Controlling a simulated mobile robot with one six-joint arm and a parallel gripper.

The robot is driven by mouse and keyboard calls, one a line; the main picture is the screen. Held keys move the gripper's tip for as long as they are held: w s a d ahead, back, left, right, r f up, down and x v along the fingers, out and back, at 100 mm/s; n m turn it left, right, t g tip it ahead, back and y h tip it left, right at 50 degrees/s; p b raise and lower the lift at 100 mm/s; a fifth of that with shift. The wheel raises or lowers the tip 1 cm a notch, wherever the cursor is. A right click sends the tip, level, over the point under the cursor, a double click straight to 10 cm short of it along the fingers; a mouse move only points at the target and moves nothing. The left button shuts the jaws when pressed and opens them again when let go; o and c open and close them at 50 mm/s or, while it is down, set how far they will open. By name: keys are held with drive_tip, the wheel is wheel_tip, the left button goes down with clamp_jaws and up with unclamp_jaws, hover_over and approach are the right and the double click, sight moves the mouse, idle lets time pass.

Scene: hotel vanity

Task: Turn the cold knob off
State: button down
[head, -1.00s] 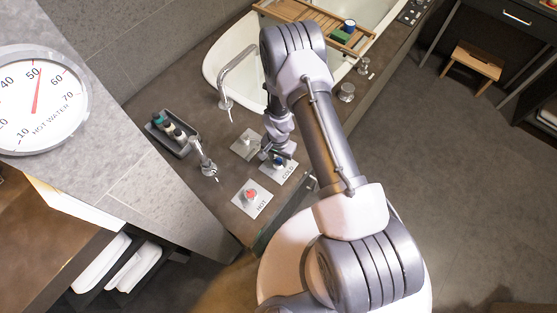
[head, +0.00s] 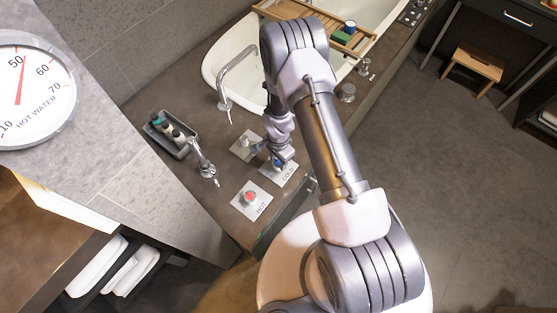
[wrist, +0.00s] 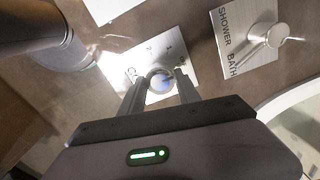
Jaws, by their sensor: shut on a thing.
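The cold knob is a round knob with a blue centre (wrist: 160,83) on a pale square plate marked COLD (head: 290,172). My gripper (wrist: 159,80) is pointed down at it, with one finger on each side, shut on the knob. In the head view my gripper (head: 279,158) covers most of the knob, so its exact angle is hard to tell. In the wrist view the plate shows small numbers beyond the knob.
A red hot knob (head: 250,197) sits on its own plate beside the cold one. A shower/bath lever plate (wrist: 232,45) is close by. A chrome faucet (head: 203,160), a toiletry tray (head: 170,135) and the tub (head: 217,68) stand around. A hot-water gauge (head: 25,90) reads about 50.

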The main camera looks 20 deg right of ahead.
sight(278, 162)
drive_tip(key=c, duration=0.9)
unclamp_jaws()
drive_tip(key=shift+o, duration=0.2)
drive_tip(key=shift+r, duration=0.1)
wheel_tip(278, 162, up, 17)
drive_tip(key=p, duration=0.5)
drive_tip(key=shift+p, duration=0.35)
drive_tip(key=shift+r, duration=0.1)
